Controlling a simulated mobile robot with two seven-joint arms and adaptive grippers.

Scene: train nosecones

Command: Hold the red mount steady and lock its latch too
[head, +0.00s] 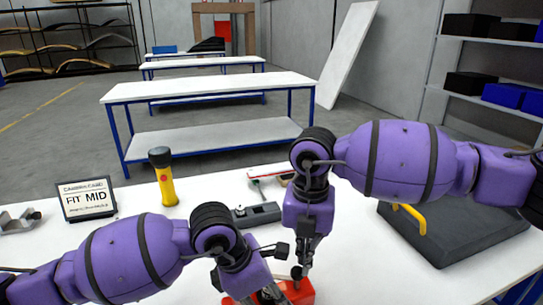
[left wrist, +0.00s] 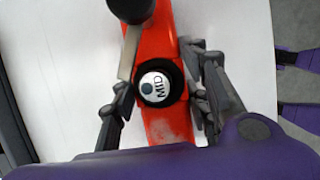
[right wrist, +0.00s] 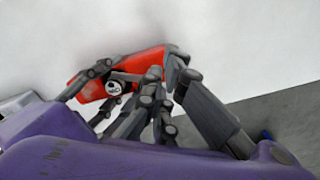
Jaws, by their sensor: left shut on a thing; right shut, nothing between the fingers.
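The red mount (head: 303,291) lies on the white table at the bottom of the head view, partly hidden by my grippers. In the left wrist view the mount (left wrist: 160,125) carries a black ring with a round "MID" label (left wrist: 154,89). A pale bar (left wrist: 129,55) and dark round knob (left wrist: 131,8) show at its upper end; whether they are its latch, I cannot tell. My left gripper (left wrist: 158,84) is shut on the mount, one finger along each side. My right gripper (right wrist: 160,78) is shut and empty at the mount's other end; contact is unclear.
A "FIT MID" sign (head: 87,199), a yellow flashlight (head: 163,177) and a grey device (head: 256,215) stand behind the grippers. A dark slab (head: 455,225) with a yellow handle (head: 410,217) lies to the right. Bare white table lies between the mount and the slab.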

